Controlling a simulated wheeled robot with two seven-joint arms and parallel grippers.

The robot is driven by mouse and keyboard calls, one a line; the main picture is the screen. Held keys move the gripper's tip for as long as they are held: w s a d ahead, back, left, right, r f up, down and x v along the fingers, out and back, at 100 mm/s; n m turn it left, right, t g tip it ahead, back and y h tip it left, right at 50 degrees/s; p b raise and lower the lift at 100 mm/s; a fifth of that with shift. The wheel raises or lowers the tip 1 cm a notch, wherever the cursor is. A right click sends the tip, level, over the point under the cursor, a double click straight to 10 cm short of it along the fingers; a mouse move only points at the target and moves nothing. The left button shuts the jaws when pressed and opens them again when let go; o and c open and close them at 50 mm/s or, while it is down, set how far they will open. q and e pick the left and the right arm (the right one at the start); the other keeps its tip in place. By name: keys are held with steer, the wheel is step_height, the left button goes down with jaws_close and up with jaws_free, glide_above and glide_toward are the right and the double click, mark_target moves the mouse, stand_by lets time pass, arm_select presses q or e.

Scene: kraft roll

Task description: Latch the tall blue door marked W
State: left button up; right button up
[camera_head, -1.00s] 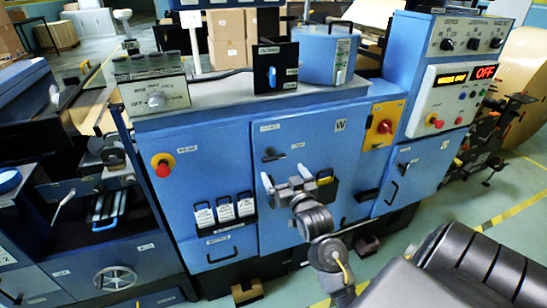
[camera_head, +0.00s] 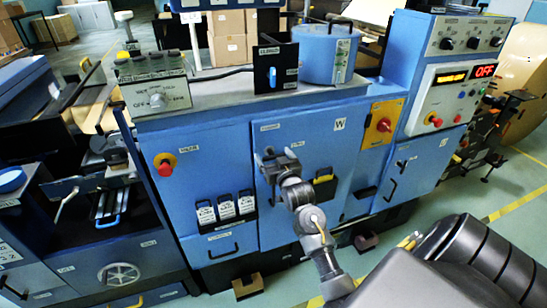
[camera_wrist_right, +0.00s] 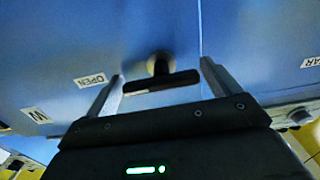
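The tall blue door marked W (camera_head: 322,160) stands in the middle of the blue machine front and looks flush with it. Its dark T-shaped latch handle (camera_wrist_right: 160,83) shows in the right wrist view, its bar lying nearly level across the picture. My right gripper (camera_head: 269,158) is at the latch, which it hides in the head view. In the right wrist view its two fingers (camera_wrist_right: 162,85) are apart, one on each side of the handle bar, with gaps visible. My left gripper is not in view.
A black holder with a yellow item (camera_head: 325,188) is on the door right of my wrist. A smaller blue door (camera_head: 405,175) is at right. A blue pot (camera_head: 322,55) stands on top.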

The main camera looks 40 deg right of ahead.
steer(key=c, duration=0.7)
steer(key=shift+n, duration=0.3)
steer(key=n+p, duration=0.1)
steer(key=n, duration=0.1)
steer(key=shift+r+n+p, duration=0.15)
steer(key=shift+n+p, duration=0.15)
steer(key=shift+p, duration=0.1)
steer(key=n+p, duration=0.2)
steer(key=n, duration=0.3)
steer(key=shift+a+n, duration=0.1)
steer(key=shift+n, duration=0.2)
steer(key=n+p, duration=0.3)
steer(key=n, duration=0.2)
steer(key=shift+a+n+p, duration=0.1)
steer(key=shift+n+p, duration=0.7)
steer(key=shift+n, duration=1.2)
